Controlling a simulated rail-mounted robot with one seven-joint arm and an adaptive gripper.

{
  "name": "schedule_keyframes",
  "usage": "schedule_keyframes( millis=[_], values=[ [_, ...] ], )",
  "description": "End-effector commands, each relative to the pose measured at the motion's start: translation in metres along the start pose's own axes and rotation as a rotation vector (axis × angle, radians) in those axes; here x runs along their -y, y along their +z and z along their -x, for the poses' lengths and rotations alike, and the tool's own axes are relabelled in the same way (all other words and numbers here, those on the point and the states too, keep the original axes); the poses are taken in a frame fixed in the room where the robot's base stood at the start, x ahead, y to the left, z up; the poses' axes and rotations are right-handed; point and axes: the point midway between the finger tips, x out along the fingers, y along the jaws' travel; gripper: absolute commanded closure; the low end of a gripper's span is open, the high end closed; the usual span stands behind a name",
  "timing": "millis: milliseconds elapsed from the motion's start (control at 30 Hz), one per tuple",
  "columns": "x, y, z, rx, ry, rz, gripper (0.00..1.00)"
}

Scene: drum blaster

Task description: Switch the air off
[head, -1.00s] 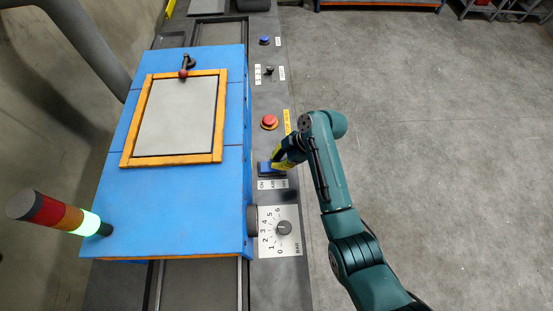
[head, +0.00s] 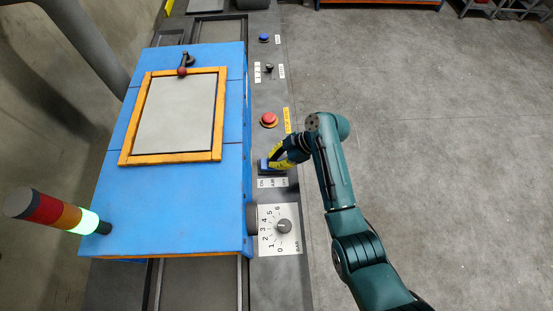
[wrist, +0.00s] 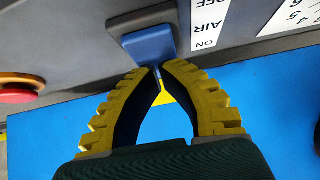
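The air switch is a blue rocker in a dark housing on the control panel. In the wrist view the blue rocker (wrist: 150,46) is just beyond my fingertips, next to a white label (wrist: 212,30) reading OFF, AIR, ON. In the head view the blue switch (head: 263,163) shows partly behind my gripper, above its label (head: 272,183). My yellow-fingered gripper (wrist: 157,72) has its tips together with nothing seen between them. The tips are at the rocker's lower edge; whether they touch it is unclear. It also shows in the head view (head: 272,164).
A red emergency button (head: 268,120) sits farther up the panel. A pressure dial (head: 284,227) is below the switch. The blue cabinet (head: 170,205) stands directly left. A light tower (head: 60,213) glows green. Open floor lies to the right.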

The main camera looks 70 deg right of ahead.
Motion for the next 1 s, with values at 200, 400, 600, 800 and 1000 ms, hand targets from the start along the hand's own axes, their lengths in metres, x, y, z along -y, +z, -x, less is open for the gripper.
schedule_keyframes(
  millis=[200,400,600,800,1000],
  values=[
    [0.0,-0.001,0.002,0.0,0.0,0.0,1.0],
    [0.001,-0.024,0.028,0.0,-0.003,0.005,1.0],
    [0.0,-0.018,0.069,0.0,-0.001,0.004,1.0],
    [0.0,-0.01,0.111,0.0,-0.002,0.005,1.0],
    [0.001,-0.006,0.128,0.0,-0.006,0.006,1.0]
  ],
)
